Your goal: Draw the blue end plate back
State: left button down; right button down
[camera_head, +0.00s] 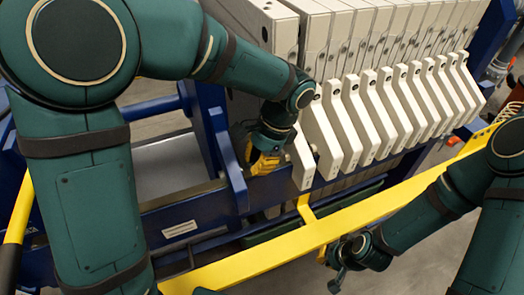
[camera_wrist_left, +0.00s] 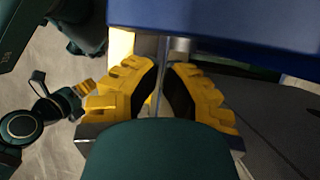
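A blue upright part (camera_head: 232,168), which looks like the end plate, stands at the left end of the row of pale filter plates (camera_head: 342,130). My left arm covers much of it. My left gripper (camera_head: 264,162) has yellow fingers and hangs between the blue part and the nearest pale plate. In the left wrist view its fingers (camera_wrist_left: 162,85) are apart with a narrow gap, and both black pads show. A grey metal rod (camera_wrist_left: 180,48) and a broad blue surface (camera_wrist_left: 225,22) lie beyond the fingertips. I cannot tell whether they touch. My right gripper (camera_head: 340,270) is low, small and dark.
A yellow rail (camera_head: 300,243) runs along the front of the press, between the plates and my right gripper. A blue frame beam (camera_head: 175,222) lies at lower left. Pale plate handles jut forward close to my left gripper. Grey floor (camera_head: 440,260) is open at lower right.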

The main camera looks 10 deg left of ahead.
aim_at(250, 174)
pick_arm(q)
jog(key=shift+x, duration=1.85)
pick_arm(e)
jog(key=shift+f, duration=0.35)
pick_arm(q)
jog(key=shift+a, duration=0.1)
pick_arm(e)
jog(key=shift+s, duration=0.1)
